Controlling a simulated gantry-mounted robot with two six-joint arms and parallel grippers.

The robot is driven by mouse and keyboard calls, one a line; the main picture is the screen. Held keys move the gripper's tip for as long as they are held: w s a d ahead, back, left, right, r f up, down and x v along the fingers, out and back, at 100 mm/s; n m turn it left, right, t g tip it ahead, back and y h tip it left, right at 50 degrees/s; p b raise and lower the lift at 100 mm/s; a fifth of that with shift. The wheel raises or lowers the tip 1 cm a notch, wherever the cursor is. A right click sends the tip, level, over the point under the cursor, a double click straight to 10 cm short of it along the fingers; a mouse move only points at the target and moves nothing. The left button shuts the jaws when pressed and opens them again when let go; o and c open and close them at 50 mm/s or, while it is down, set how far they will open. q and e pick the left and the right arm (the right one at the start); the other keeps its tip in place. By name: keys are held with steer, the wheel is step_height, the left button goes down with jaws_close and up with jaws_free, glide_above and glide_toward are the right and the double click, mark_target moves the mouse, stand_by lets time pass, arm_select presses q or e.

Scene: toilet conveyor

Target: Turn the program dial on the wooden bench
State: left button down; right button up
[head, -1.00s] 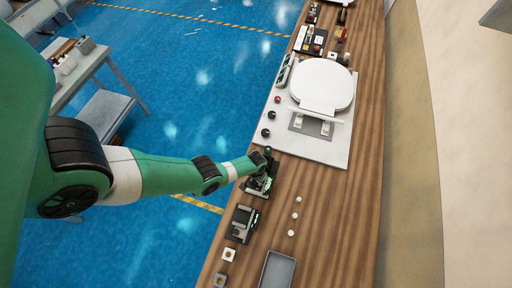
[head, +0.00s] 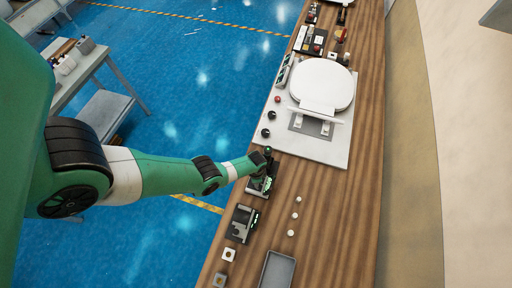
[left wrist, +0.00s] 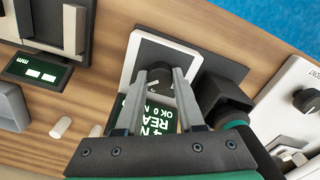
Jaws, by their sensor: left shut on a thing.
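The program dial (left wrist: 154,75) is a black round knob on a white-framed unit (left wrist: 132,62) with a lit green display (left wrist: 165,121). My left gripper (left wrist: 156,76) is shut on the dial, with a grey finger on each side of it in the left wrist view. The fingers partly hide the display text. In the head view my left gripper (head: 264,172) is over the same unit near the left edge of the wooden bench (head: 335,220), and the dial is hidden there. My right gripper is not in view.
A white plate (head: 325,152) carrying a white toilet lid (head: 324,88) and black knobs lies just beyond the unit. A black fixture (head: 242,224) and a grey tray (head: 278,270) are nearer. Small white pegs (head: 294,215) lie to the right. Bare wood is free on the right.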

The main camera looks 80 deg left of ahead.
arm_select(q)
steer(key=shift+m, duration=0.9)
steer(key=c, duration=0.5)
jaws_free()
